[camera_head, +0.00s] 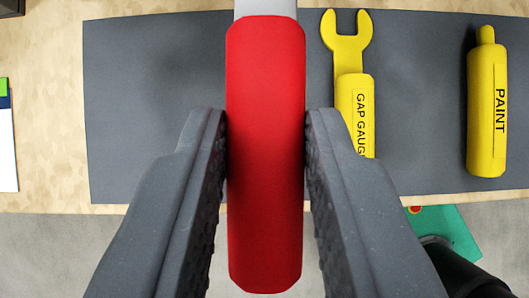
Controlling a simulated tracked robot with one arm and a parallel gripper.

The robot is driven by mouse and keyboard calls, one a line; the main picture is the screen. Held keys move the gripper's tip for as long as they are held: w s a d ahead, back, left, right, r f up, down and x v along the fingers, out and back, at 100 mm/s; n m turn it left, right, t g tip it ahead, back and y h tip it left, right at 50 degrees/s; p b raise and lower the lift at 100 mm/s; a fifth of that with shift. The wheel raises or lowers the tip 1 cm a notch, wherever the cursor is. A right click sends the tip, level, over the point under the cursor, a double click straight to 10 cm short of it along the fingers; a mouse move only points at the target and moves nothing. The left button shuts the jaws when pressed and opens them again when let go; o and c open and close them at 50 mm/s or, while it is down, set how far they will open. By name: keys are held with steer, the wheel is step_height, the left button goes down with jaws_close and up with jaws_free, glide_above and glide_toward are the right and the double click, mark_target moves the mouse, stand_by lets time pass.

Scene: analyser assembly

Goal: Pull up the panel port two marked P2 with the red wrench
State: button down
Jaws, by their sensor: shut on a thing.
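A red handle (265,90) with a grey shaft at its top, which looks like the red wrench, stands large in the middle of the view. My gripper (265,125) is shut on this handle, one dark finger on each side. The shaft runs out of the top edge, so the wrench's head is hidden. The panel and the port marked P2 are not in view.
A dark grey mat (150,90) lies on a wooden table (45,60). On it are a yellow gap gauge (348,45) right of my gripper and a yellow paint marker (487,110) farther right. A green object (450,228) shows beyond the table's lower edge.

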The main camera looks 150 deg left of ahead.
steer(key=shift+s+a+r, duration=0.25)
steer(key=shift+s+a, duration=0.05)
steer(key=shift+s, duration=0.1)
steer(key=shift+r, duration=3.5)
steer(key=shift+d, duration=0.1)
